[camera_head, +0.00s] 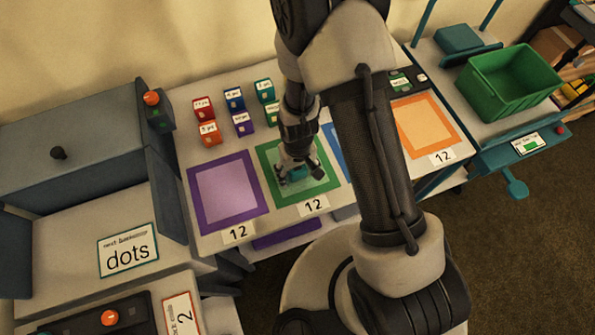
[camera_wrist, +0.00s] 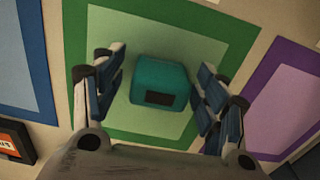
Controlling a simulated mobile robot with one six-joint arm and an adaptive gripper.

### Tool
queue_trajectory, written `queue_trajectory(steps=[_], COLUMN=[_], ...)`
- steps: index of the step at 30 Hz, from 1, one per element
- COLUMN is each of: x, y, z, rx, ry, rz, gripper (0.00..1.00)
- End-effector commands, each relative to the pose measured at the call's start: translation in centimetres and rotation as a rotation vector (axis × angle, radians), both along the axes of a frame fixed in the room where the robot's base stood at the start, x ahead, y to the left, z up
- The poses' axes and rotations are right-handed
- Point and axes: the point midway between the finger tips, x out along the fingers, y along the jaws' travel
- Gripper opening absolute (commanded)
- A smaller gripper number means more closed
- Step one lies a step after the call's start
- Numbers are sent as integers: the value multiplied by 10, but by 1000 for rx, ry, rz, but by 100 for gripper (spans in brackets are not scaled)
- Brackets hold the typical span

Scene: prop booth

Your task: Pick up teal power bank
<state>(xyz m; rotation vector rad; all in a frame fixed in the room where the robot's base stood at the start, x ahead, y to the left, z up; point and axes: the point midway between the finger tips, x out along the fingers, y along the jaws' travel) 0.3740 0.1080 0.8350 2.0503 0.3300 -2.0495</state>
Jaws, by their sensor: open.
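The teal power bank (camera_wrist: 159,82) lies on the light green middle of the green-bordered square (camera_wrist: 166,17), a dark patch on its near side. In the wrist view it sits between the two open fingers of my gripper (camera_wrist: 160,92), with a gap on each side. In the head view my gripper (camera_head: 295,176) points down over the green square (camera_head: 322,186). The power bank is mostly hidden there behind the gripper.
A purple square (camera_head: 258,206) lies left of the green one, an orange square (camera_head: 402,106) to the right. Several small coloured blocks, one red (camera_head: 203,108), stand behind. A green bin (camera_head: 508,84) stands at the right, a "dots" sign (camera_head: 128,251) at the left.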

Motion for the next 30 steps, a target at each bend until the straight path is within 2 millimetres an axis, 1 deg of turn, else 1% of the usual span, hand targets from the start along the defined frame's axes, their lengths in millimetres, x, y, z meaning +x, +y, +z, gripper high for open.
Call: queue_trajectory(steps=[2, 24, 25, 30], x=[0, 0, 0, 0], y=[0, 0, 0, 0], z=[1, 1, 0, 1], rx=[0, 0, 0, 0], ry=[0, 0, 0, 0], rz=[0, 1, 1, 1], gripper=[66, 17, 15, 15])
